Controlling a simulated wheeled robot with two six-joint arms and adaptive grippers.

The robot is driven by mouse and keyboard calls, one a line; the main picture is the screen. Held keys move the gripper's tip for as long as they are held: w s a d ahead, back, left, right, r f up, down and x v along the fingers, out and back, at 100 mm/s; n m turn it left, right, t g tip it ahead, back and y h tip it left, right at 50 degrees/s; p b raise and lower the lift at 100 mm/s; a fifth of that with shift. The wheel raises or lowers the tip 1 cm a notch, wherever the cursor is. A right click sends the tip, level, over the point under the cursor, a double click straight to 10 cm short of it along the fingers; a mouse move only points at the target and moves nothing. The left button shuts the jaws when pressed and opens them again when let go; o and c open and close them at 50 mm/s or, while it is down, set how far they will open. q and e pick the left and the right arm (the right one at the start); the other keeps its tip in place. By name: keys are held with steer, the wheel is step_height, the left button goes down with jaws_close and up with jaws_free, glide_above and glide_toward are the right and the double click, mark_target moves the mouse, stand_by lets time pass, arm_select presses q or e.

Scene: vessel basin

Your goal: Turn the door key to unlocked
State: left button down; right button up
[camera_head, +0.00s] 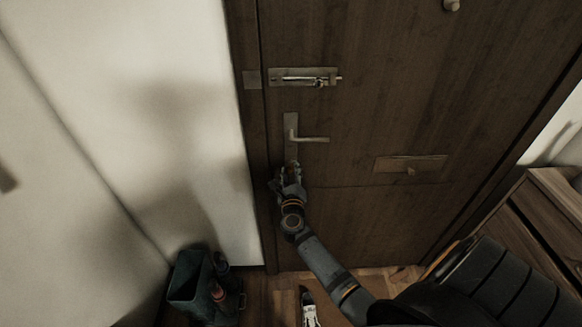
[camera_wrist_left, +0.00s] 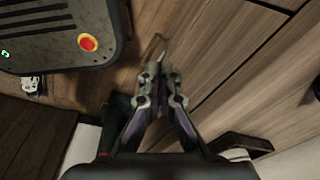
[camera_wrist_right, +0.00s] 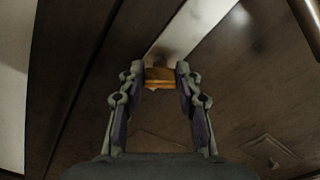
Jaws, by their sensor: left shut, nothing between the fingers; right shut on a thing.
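The dark wooden door (camera_head: 400,60) fills the middle of the head view. A metal lock plate (camera_head: 290,125) with a lever handle (camera_head: 312,139) is on its left side. My right gripper (camera_head: 290,168) is at the lower end of this plate, below the lever. In the right wrist view, the right gripper (camera_wrist_right: 160,78) is shut on the brass-coloured key (camera_wrist_right: 159,84), with the pale plate (camera_wrist_right: 192,22) beyond it. The fingers hide part of the key, and I cannot tell how far it is turned. My left gripper (camera_wrist_left: 160,78) is shut and empty, seen only in the left wrist view.
A slide bolt (camera_head: 305,77) is above the lever, and a mail-slot plate (camera_head: 410,163) is to its right. A dark bin (camera_head: 190,278) stands on the floor at lower left. A wooden cabinet (camera_head: 555,205) is at right. A small white object (camera_head: 310,312) lies on the floor.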

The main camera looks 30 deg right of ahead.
steer(key=n+p, duration=0.3)
steer(key=n, duration=0.2)
steer(key=shift+a+r+n+p, duration=0.1)
steer(key=shift+n+p, duration=0.2)
steer(key=n+p, duration=0.1)
steer(key=n, duration=0.2)
steer(key=shift+p, duration=0.4)
steer(key=shift+f+n+p, duration=0.2)
steer(key=shift+n+p, duration=0.3)
steer(key=shift+n, duration=0.5)
steer(key=shift+f, duration=0.1)
steer(key=o, duration=1.2)
steer(key=shift+c, duration=0.2)
